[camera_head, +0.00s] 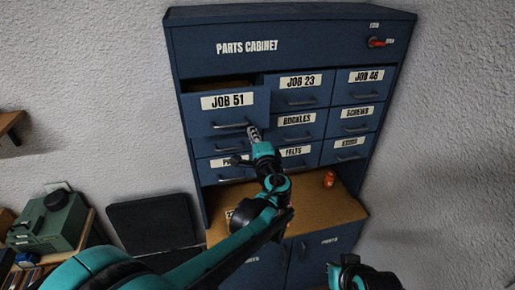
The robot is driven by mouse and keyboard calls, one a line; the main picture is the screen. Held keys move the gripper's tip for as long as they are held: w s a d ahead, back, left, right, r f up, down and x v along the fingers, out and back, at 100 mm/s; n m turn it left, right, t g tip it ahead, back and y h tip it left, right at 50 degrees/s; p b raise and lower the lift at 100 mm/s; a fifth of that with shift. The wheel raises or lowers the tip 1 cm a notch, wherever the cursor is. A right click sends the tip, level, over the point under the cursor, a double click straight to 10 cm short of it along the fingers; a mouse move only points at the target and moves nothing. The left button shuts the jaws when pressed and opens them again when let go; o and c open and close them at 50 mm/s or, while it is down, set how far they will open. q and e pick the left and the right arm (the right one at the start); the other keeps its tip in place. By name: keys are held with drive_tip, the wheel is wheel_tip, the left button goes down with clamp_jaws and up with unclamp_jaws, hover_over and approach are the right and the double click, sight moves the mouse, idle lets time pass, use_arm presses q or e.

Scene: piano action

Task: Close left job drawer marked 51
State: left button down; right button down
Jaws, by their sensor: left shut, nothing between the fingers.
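The JOB 51 drawer (203,116) is at the top left of the blue parts cabinet (190,45). It stands out from the cabinet face, with a dark gap showing above its front. A bar handle runs across its lower front. My left gripper (254,134) is shut and empty, its tips at the drawer's lower right corner, by the right end of the handle. I cannot tell whether the tips touch the drawer. Part of my right arm shows at the bottom right; its fingers are not visible.
The JOB 23 drawer (318,97) and JOB 46 drawer (371,88) beside it look shut. A red switch (377,42) is at the cabinet's top right. A small orange object (329,179) stands on the wooden shelf (340,207). A green machine (50,222) sits at far left.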

sight(249, 125)
use_arm(q)
drive_tip(key=shift+b+x, duration=0.3)
drive_tip(key=shift+x, duration=2.3)
drive_tip(key=shift+s, duration=0.15)
